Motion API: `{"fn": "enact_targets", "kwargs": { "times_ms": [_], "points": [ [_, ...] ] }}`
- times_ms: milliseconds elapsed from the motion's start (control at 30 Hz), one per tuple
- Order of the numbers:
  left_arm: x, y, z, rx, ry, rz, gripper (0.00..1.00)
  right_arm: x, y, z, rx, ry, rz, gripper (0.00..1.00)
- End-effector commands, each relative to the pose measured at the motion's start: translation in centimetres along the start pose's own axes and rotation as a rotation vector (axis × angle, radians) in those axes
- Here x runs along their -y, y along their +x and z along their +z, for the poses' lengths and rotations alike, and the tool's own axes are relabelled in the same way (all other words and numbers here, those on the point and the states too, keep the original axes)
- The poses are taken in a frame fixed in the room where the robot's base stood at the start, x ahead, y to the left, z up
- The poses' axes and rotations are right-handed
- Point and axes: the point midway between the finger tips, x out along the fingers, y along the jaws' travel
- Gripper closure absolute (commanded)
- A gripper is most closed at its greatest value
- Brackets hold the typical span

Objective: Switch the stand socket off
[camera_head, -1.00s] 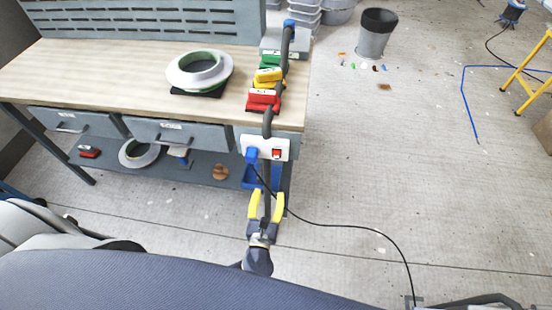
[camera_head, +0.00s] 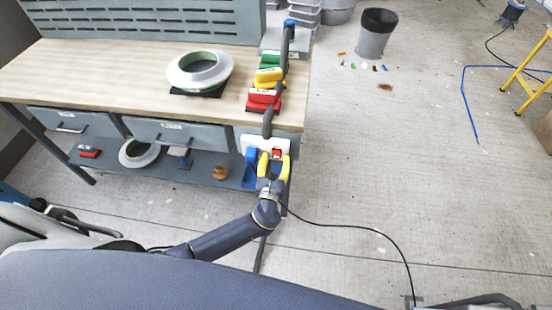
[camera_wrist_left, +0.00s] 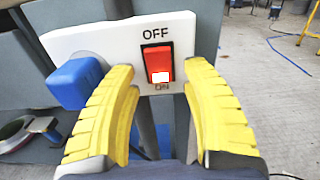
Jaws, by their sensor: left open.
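The stand socket (camera_head: 250,141) is a white plate on the end of the workbench. In the left wrist view the white plate (camera_wrist_left: 99,38) carries a red rocker switch (camera_wrist_left: 157,61), with OFF printed above it and ON below. A white mark shows on the rocker's lower part, near ON. A blue plug (camera_wrist_left: 76,83) sits in the socket left of the switch. My left gripper (camera_head: 273,157) is open, its yellow fingers on either side of the switch in the wrist view, with nothing between them. I cannot tell whether they touch the plate. My right gripper is not in view.
The workbench (camera_head: 110,62) carries a tape roll (camera_head: 199,70) and red, yellow and green items near its right end. A black cable (camera_head: 345,226) runs over the floor. A bin (camera_head: 376,36) stands behind. The floor right of the bench is mostly clear.

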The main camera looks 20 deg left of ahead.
Motion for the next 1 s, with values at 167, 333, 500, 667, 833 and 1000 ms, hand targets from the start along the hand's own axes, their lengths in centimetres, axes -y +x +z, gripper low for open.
{"fn": "enact_targets", "kwargs": {
  "times_ms": [167,333,500,667,833,1000],
  "points": [
    [0.01,0.59,-0.01,0.000,0.000,0.000,0.53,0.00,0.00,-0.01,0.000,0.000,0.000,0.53],
    [0.02,0.65,0.00,0.000,-0.001,0.000,0.53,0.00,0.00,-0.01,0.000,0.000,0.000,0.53],
    [0.02,0.64,0.01,0.000,-0.001,0.000,0.55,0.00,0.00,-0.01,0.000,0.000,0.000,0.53],
    [0.01,0.64,0.01,0.000,-0.001,0.000,0.74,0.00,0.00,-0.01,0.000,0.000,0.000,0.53],
    [0.01,0.63,0.01,0.000,0.000,0.000,0.93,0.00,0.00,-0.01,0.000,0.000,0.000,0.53],
    [-0.01,0.65,0.02,0.000,0.000,0.000,1.00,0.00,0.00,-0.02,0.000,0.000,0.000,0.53]
  ]
}}
